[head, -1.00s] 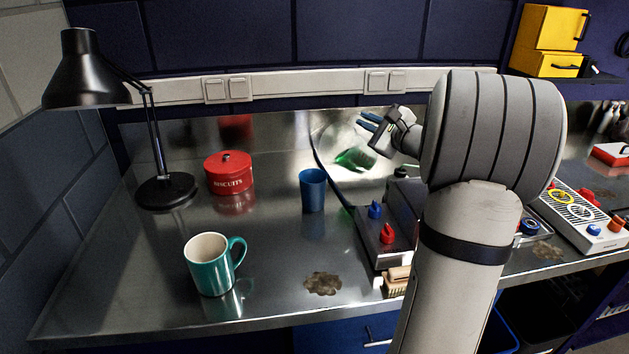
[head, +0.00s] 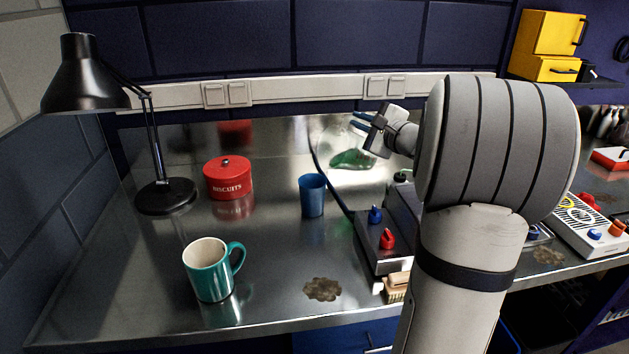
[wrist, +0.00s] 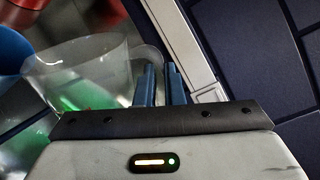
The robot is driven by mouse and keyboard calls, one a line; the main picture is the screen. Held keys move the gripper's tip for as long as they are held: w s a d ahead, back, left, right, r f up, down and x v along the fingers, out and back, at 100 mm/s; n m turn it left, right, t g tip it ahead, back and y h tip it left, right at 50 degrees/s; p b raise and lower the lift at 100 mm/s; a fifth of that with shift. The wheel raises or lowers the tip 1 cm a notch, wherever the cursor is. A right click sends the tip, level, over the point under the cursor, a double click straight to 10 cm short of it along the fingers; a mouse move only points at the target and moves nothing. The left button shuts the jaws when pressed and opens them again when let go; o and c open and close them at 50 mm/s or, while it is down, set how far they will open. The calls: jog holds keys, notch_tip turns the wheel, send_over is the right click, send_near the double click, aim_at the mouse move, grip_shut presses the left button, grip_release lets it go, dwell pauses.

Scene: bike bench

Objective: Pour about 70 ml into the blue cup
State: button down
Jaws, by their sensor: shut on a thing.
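The blue cup (head: 312,197) stands upright on the metal bench, left of the grey box; its inside is hidden. It also shows at the left edge of the wrist view (wrist: 12,52). My gripper (head: 362,122) is behind and above the cup, to its right. Its fingers (wrist: 162,88) are shut on a clear vessel (wrist: 92,72), faint against the shiny backsplash. Green liquid (head: 352,160) lies low in the vessel, which looks tilted towards the cup's side. In the wrist view the vessel's mouth is near the cup. I cannot see any stream between them.
A teal mug (head: 208,272) stands front left, a red biscuit tin (head: 228,182) behind it, and a black lamp (head: 165,195) at the far left. A grey box with blue and red knobs (head: 385,245) is right of the cup. A brown stain (head: 322,289) lies in front.

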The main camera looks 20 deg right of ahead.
jog(key=shift+a+r, duration=0.15)
jog(key=shift+a, duration=0.05)
jog(key=shift+s+a+r+n, duration=0.15)
jog(key=shift+a+r+n, duration=0.35)
jog(key=shift+n, duration=0.2)
jog(key=shift+a+f+b, duration=0.1)
jog(key=shift+a+b, duration=0.25)
jog(key=shift+b, duration=0.05)
jog(key=shift+s+a+n+b, duration=0.15)
jog(key=shift+a+n+b, duration=0.25)
jog(key=shift+b, duration=0.15)
jog(key=shift+a+r, duration=0.1)
jog(key=shift+r, duration=0.25)
jog(key=shift+s+a+r+n+b, duration=0.2)
jog(key=shift+a+n+b, duration=0.15)
jog(key=shift+a+b, duration=0.35)
jog(key=shift+s+a+r+n+b, duration=0.1)
jog(key=shift+a+r+n+b, duration=0.2)
jog(key=shift+a+b, duration=0.35)
